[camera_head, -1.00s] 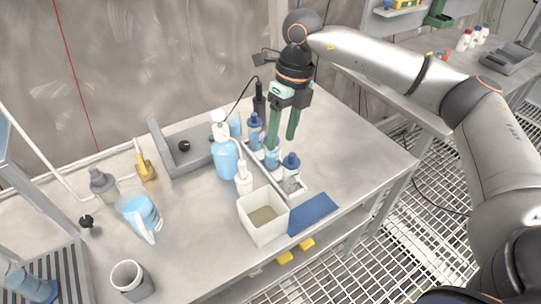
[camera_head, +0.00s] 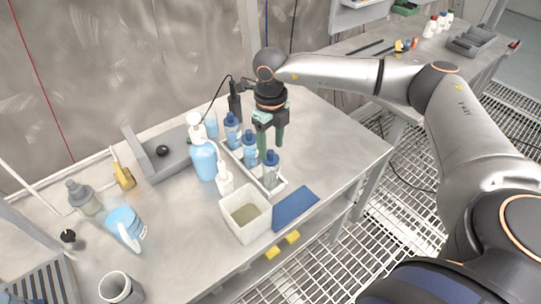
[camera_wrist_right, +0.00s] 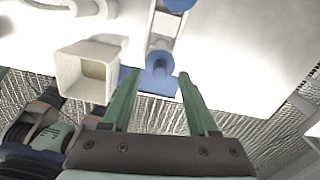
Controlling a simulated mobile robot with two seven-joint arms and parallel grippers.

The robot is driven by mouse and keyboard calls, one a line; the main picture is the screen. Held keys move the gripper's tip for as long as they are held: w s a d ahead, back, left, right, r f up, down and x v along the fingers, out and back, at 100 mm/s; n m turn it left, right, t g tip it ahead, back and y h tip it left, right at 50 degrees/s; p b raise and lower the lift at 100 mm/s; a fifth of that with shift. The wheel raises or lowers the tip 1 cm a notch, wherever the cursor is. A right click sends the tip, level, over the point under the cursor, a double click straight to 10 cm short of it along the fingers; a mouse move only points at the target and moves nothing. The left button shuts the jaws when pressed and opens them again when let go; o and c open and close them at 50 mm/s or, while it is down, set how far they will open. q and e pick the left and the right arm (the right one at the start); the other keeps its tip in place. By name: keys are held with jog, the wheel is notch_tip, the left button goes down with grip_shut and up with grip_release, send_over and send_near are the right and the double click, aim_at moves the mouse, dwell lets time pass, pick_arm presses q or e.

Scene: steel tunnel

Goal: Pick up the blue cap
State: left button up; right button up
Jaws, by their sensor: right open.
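Three bottles with blue caps stand in a row in a white tray (camera_head: 281,187) on the steel bench. The front bottle's blue cap (camera_head: 271,157) also shows in the right wrist view (camera_wrist_right: 160,62). The middle cap (camera_head: 249,135) and rear cap (camera_head: 232,117) are farther back. My right gripper (camera_head: 271,150) points down beside the front bottle, open and empty. In the wrist view its green fingers (camera_wrist_right: 159,73) appear on either side of the front cap; I cannot tell the remaining distance. My left gripper is not in view.
A pump bottle (camera_head: 204,160) and a white squeeze bottle (camera_head: 225,181) stand left of the tray. The bench's right side is clear.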

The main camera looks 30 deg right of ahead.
aim_at(272, 159)
jog(key=shift+f, duration=1.05)
grip_shut()
